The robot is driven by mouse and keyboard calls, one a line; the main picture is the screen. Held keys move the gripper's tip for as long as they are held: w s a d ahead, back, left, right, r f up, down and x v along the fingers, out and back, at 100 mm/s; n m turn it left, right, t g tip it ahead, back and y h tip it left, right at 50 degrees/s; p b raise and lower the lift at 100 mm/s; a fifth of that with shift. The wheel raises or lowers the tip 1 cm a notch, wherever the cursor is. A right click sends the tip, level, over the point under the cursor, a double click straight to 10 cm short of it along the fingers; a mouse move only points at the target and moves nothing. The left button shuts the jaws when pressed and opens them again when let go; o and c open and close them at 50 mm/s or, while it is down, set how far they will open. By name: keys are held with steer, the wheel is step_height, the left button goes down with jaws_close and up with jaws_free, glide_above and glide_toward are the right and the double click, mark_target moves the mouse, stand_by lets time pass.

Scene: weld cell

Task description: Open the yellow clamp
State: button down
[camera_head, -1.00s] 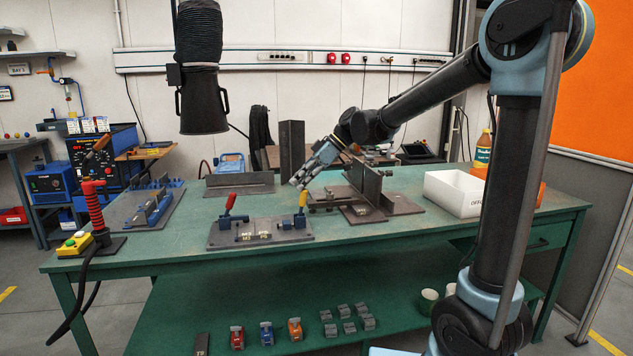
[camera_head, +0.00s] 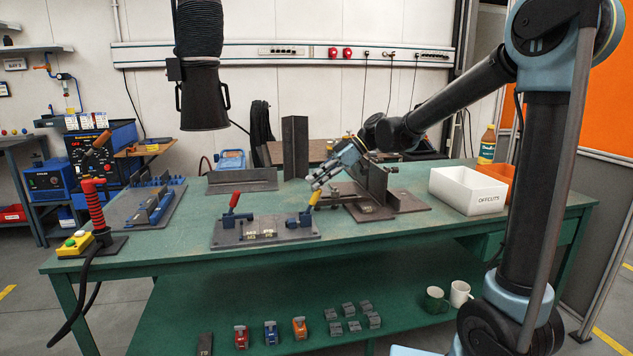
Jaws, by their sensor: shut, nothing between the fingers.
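The clamp fixture plate (camera_head: 265,236) lies on the green table near its front edge. The yellow clamp (camera_head: 314,199) is on the plate's right end; its yellow handle stands up and leans a little to the right. A red-handled clamp (camera_head: 234,201) is on the plate's left end, its handle also up. My gripper (camera_head: 316,182) reaches in from the right and is shut. Its fingertips are right at the top of the yellow handle; whether they touch it I cannot tell.
A dark metal fixture with upright plates (camera_head: 376,185) stands close to the right of my gripper. A white offcuts box (camera_head: 468,190) is further right. A black extraction hood (camera_head: 203,95) hangs at upper left.

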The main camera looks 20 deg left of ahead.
steer(key=shift+d, duration=0.1)
steer(key=shift+r, duration=0.1)
steer(key=w+d+r, duration=0.3)
steer(key=d+r, duration=0.1)
steer(key=r, duration=0.3)
steer(key=shift+d+r, duration=0.2)
steer(key=shift+d, duration=0.1)
stand_by(0.3)
